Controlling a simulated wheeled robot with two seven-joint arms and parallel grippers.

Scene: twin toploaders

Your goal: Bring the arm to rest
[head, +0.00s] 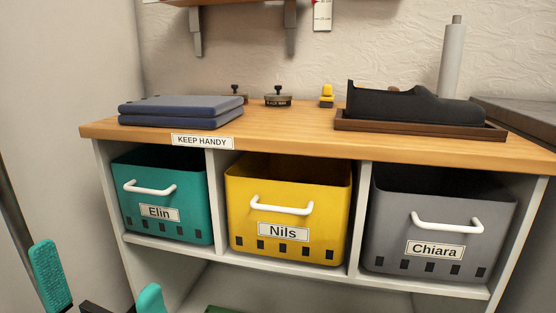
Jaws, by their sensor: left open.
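My left gripper (100,287) is at the bottom left of the head view, low in front of the shelf unit. Its two teal-padded fingers are wide apart, and nothing shows between them. The lower part of the right-hand finger is cut off by the frame edge. The gripper appears apart from the bins and the shelf. My right gripper and arm are not in view.
A wooden-topped shelf unit (285,137) holds teal (190,221), yellow (240,217) and grey (390,232) handled bins. A wall stands close left.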

